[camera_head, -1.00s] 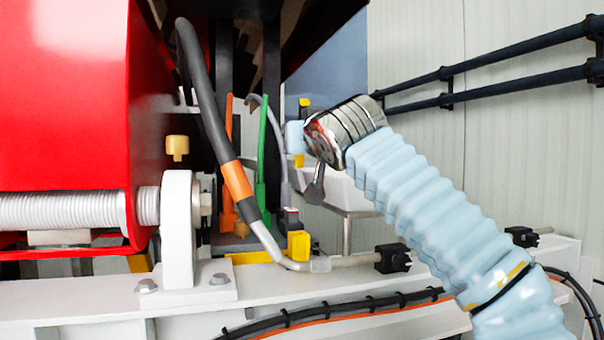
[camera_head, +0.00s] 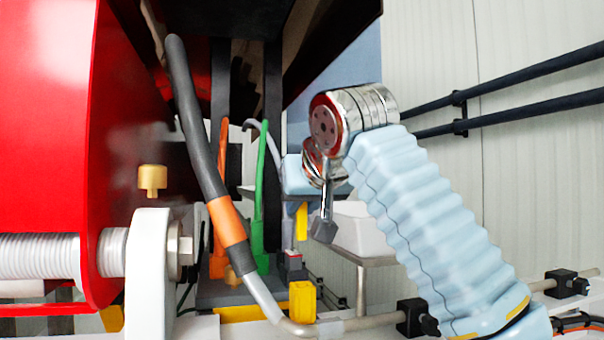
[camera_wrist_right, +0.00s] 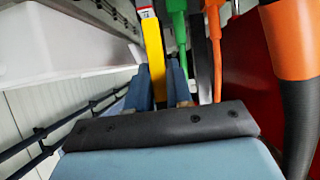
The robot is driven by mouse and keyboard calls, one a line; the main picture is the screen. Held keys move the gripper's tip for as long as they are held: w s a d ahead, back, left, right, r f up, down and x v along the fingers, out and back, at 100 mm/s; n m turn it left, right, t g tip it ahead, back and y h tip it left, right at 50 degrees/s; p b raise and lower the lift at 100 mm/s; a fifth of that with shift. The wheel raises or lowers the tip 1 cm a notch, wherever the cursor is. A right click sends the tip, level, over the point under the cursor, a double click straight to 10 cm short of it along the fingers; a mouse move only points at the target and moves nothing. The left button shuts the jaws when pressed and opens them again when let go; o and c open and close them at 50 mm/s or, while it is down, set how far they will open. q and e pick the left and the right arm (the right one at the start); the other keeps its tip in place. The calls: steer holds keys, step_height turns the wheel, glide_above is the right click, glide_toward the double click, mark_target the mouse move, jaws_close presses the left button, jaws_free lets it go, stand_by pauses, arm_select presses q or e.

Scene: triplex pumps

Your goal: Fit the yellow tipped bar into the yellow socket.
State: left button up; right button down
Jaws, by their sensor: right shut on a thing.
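My left gripper is out of view.
Green (camera_head: 260,225) and orange (camera_head: 219,245) plugs with leads stand left of the bar. A thick grey hose with an orange band (camera_head: 227,222) crosses in front. The red housing (camera_head: 60,130) fills the left. A white bin (camera_head: 360,230) is behind on the right.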

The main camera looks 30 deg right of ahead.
mark_target(303, 239)
steer(key=shift+s+f, duration=0.1)
steer(key=shift+f, duration=0.05)
steer(key=shift+s, duration=0.1)
step_height(303, 239, down, 6)
steer(key=b, duration=0.5)
steer(key=shift+r+p, duration=0.2)
steer(key=shift+p, duration=0.15)
stand_by(1.8)
steer(key=shift+f+b, duration=2.05)
steer(key=shift+f, duration=0.4)
steer(key=shift+r, duration=0.1)
